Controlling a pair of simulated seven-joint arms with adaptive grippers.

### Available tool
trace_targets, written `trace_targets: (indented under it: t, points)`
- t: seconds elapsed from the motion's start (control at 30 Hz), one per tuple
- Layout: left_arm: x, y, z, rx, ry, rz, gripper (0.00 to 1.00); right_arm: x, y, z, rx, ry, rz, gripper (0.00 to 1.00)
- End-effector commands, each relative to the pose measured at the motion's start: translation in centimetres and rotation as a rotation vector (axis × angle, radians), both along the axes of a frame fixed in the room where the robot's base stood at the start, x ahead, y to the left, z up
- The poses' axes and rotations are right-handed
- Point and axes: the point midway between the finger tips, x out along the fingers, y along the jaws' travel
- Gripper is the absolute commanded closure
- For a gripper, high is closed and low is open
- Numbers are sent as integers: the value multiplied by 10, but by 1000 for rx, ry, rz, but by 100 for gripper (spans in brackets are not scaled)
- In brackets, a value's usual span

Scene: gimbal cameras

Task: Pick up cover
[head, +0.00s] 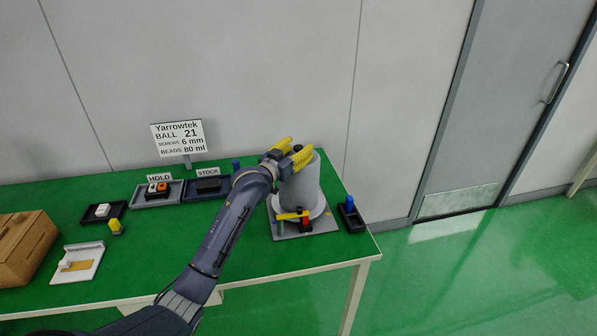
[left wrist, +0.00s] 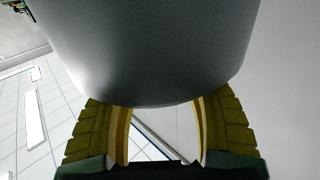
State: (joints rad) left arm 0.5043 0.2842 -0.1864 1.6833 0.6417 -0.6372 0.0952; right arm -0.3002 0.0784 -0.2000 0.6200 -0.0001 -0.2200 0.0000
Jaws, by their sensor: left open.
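My left gripper (head: 298,149) is open, with yellow fingers at the cover's upper part. In the left wrist view the cover (left wrist: 150,50) fills the upper middle, and its curved edge reaches down to the open fingers (left wrist: 160,125). I cannot tell whether the fingers touch it. Part of the cover's left side is hidden behind my left wrist. My right gripper is not in view.
A yellow bar and red part (head: 305,222) sit in front of the cover. A black tray with a blue piece (head: 350,205) stands close to its right. HOLD (head: 158,193) and STOCK (head: 208,186) trays, a sign (head: 178,138) and a wooden box (head: 25,248) lie left. The table's front middle is clear.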

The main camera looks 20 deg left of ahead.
Motion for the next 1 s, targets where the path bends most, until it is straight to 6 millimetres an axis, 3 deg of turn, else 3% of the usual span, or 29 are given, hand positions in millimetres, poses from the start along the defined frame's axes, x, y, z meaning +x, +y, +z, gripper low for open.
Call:
trace_targets:
  t: [0.3,0.77,1.0]
  points:
    - [2,-1,0,0,0,0,47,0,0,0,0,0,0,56]
    - [2,-1,0,0,0,0,100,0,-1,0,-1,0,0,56]
    - [2,-1,0,0,0,0,100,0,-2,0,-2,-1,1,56]
